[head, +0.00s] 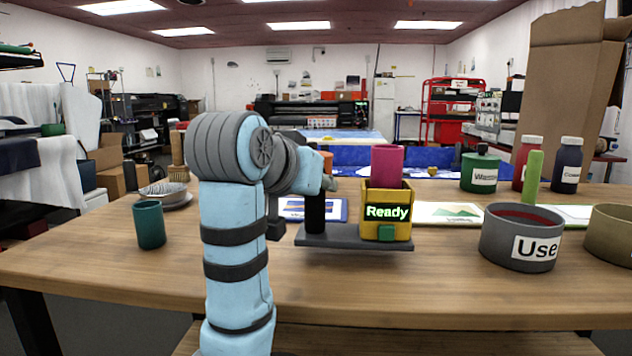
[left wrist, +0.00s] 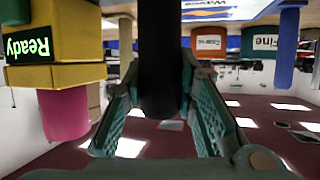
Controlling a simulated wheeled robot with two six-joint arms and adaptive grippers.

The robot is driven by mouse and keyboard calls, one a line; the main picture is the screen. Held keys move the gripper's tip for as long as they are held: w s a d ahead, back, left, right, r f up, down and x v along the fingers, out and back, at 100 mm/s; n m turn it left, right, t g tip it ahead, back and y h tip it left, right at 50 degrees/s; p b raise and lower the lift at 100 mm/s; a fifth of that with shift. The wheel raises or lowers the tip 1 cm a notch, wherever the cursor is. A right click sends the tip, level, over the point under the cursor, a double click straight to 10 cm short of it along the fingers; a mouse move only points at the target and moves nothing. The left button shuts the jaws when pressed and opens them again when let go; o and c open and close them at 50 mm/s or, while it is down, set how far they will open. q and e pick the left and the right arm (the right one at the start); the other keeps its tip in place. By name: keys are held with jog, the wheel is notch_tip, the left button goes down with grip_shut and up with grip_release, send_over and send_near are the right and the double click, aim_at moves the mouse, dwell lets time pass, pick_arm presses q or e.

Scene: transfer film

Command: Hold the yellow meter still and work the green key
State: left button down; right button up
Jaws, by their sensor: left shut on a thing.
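The yellow meter (head: 369,203) stands upright on a dark grey base plate (head: 340,242), with a lit display reading "Ready". The green key (head: 387,232) is low on its front. A pink cylinder (head: 387,163) stands up from its top. A black post (head: 315,214) rises from the same plate, left of the meter. My left gripper (head: 322,182) is shut on the upper part of this post. In the upside-down left wrist view, the fingers (left wrist: 160,85) lie on both sides of the black post, with the meter (left wrist: 80,75) beside it. My right gripper is not in view.
A teal cup (head: 150,226) stands at left. A grey bowl (head: 500,237) labelled "Use" and a tan bowl (head: 608,236) stand at right. A green canister (head: 480,170), bottles and flat picture cards (head: 445,213) are behind. The wooden table (head: 400,285) is clear in front of the plate.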

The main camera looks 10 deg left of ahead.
pick_arm(q)
jog(key=shift+f, duration=1.3)
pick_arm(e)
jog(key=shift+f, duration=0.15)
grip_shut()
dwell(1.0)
